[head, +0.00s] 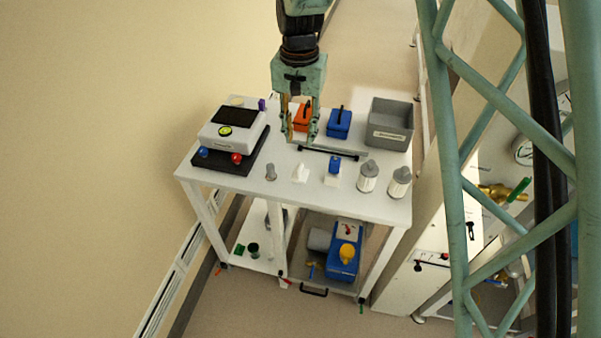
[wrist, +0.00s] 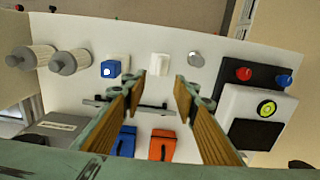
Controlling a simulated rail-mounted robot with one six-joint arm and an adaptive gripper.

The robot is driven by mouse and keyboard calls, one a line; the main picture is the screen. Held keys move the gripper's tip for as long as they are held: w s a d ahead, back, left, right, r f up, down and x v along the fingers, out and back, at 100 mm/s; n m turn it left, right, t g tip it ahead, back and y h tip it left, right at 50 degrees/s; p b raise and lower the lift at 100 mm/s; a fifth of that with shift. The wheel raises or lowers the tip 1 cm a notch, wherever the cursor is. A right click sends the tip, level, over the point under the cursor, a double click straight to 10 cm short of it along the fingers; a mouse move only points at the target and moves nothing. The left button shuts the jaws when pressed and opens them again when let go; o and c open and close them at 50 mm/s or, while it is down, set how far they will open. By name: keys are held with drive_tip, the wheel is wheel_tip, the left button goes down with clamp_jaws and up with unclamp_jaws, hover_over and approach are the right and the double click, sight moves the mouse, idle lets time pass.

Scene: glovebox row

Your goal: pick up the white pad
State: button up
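A small white block (head: 300,173), which seems to be the white pad, stands on the white table top (head: 375,203) near its front edge. In the wrist view the white block (wrist: 160,66) shows just beyond the gap between my fingertips. My gripper (head: 300,138) hangs above the table, pointing down, behind the block in the head view. In the wrist view my gripper (wrist: 160,88) is open, with its wood-coloured fingers apart and nothing between them. It is apart from the block.
A grey peg (head: 270,172) and a blue-topped white item (head: 333,171) flank the block. Two grey-capped white bottles (head: 367,177) (head: 399,182) stand right. A dark bar (head: 328,153), orange box (head: 302,118), blue box (head: 339,123), grey bin (head: 389,135) and instrument (head: 232,133) lie around.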

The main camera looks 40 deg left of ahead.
sight(300, 165)
drive_tip(key=shift+f, duration=4.3)
drive_tip(key=shift+w+f, duration=0.15)
drive_tip(key=shift+f, duration=2.45)
drive_tip(key=shift+c, duration=0.8)
drive_tip(key=c, duration=0.7)
